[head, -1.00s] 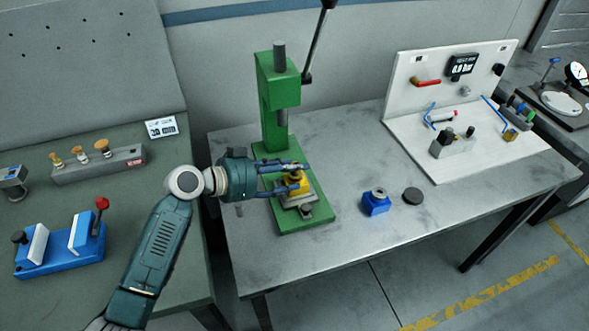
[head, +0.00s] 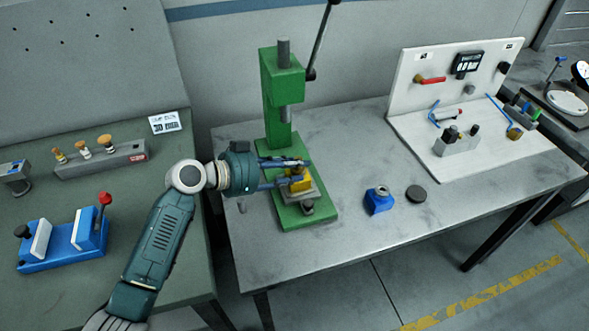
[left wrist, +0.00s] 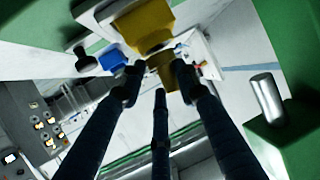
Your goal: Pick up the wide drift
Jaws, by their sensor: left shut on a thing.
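My left gripper (head: 302,172) is at the green press, far right of the rack. Its fingers are shut on a small brass-coloured piece (left wrist: 163,72), partly hidden by the fingers. A yellow block (left wrist: 143,24) is close beside that piece in the wrist view. In the head view the yellow block (head: 301,184) sits on the press base. My right gripper is not in view.
A blue block (head: 379,203) and dark disc (head: 416,194) stand to the right. A blue fixture (head: 62,243) is front left. The table's front is mostly clear.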

